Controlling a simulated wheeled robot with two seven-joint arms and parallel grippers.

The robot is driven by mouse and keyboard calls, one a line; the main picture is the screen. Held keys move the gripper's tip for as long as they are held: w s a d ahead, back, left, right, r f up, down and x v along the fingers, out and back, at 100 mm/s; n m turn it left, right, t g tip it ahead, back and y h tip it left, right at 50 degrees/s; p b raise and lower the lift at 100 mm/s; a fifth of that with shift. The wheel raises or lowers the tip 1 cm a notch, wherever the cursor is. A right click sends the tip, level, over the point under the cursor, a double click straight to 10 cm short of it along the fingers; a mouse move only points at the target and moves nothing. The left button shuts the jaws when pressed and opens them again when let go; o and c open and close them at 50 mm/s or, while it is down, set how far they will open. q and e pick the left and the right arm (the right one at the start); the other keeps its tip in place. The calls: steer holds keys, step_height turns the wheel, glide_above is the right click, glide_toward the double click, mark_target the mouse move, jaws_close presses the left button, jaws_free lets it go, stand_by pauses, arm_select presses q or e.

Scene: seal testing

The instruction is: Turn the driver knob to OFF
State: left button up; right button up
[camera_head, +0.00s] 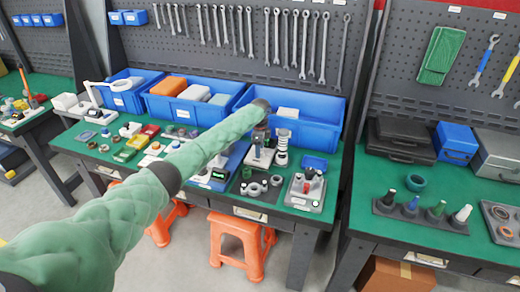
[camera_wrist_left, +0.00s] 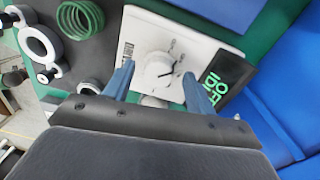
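The driver is a white box (camera_wrist_left: 205,45) with a round white knob (camera_wrist_left: 160,72) on its face, best seen in the left wrist view. Small dark marks surround the knob, too small to read. Beside it, a dark display (camera_wrist_left: 222,82) shows green letters that seem to read OFF, with a second line partly cut off. My left gripper (camera_wrist_left: 158,84) is open, its two blue-grey fingers spread on either side of the knob. I cannot tell whether they touch it. In the head view my green-sleeved left arm covers part of this area. My right gripper is not in view.
White rings (camera_wrist_left: 40,45) and a green coil (camera_wrist_left: 80,18) lie beside the box. In the head view, blue bins (camera_head: 300,130) stand at the back of the bench, and a grey tester (camera_head: 306,190) sits to the right. An orange stool (camera_head: 238,235) is below.

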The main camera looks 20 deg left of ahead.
arm_select(q)
steer(key=shift+d+f, duration=0.1)
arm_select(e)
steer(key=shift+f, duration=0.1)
arm_select(q)
steer(key=shift+r+b, duration=0.35)
steer(key=shift+r, duration=0.15)
step_height(320, 180, up, 6)
steer(key=shift+w+f+b, duration=0.1)
steer(key=shift+f+b, duration=0.1)
steer(key=shift+b, duration=0.8)
steer(key=shift+r, duration=0.6)
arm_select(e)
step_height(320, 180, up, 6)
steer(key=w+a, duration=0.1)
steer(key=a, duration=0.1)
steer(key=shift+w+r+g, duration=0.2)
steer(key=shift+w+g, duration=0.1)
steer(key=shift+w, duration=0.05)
